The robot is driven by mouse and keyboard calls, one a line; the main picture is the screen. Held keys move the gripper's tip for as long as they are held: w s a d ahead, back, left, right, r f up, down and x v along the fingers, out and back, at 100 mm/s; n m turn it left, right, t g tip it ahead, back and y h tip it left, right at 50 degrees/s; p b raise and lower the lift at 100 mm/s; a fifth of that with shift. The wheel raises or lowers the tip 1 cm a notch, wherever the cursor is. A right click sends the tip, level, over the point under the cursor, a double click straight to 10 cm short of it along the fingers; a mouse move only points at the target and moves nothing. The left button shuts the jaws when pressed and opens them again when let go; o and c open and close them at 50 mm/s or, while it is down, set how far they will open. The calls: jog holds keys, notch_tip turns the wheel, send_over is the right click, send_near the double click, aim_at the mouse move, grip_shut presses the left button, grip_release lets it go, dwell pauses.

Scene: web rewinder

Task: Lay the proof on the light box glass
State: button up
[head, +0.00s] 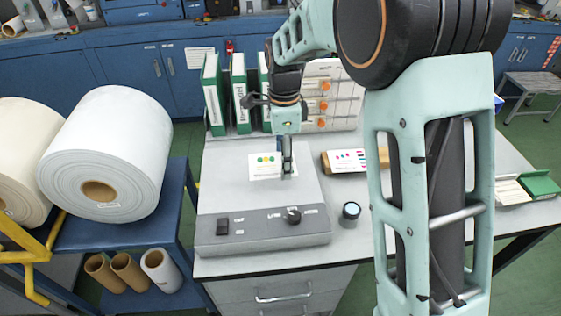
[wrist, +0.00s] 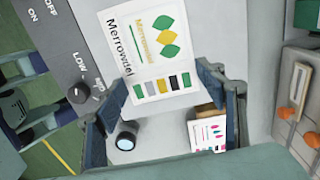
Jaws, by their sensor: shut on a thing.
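The proof (head: 262,170) is a white sheet with green and yellow leaf shapes; in the wrist view (wrist: 152,40) its lettering and a strip of colour swatches also show. My gripper (head: 287,172) is shut on the proof, its two fingers (wrist: 164,84) at either side of the swatch end. The light box (head: 250,200) is a grey box on the bench, with a pale top and a sloped front panel of switches and a knob. The proof is over the back part of its top; whether it touches the glass I cannot tell.
A small round loupe (head: 350,211) stands right of the light box. Another printed sheet (head: 347,160) with pink marks lies behind it on a brown block. Large rolls (head: 108,150) are at left.

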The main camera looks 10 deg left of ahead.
aim_at(280, 160)
jog(key=shift+w+a+f, duration=0.4)
jog(key=shift+a+f, duration=0.05)
jog(key=shift+f, duration=1.85)
jog(key=shift+f, duration=0.15)
jog(key=o, duration=0.9)
jog(key=shift+o, duration=0.2)
notch_tip(280, 160, up, 12)
jog(key=shift+r, duration=0.2)
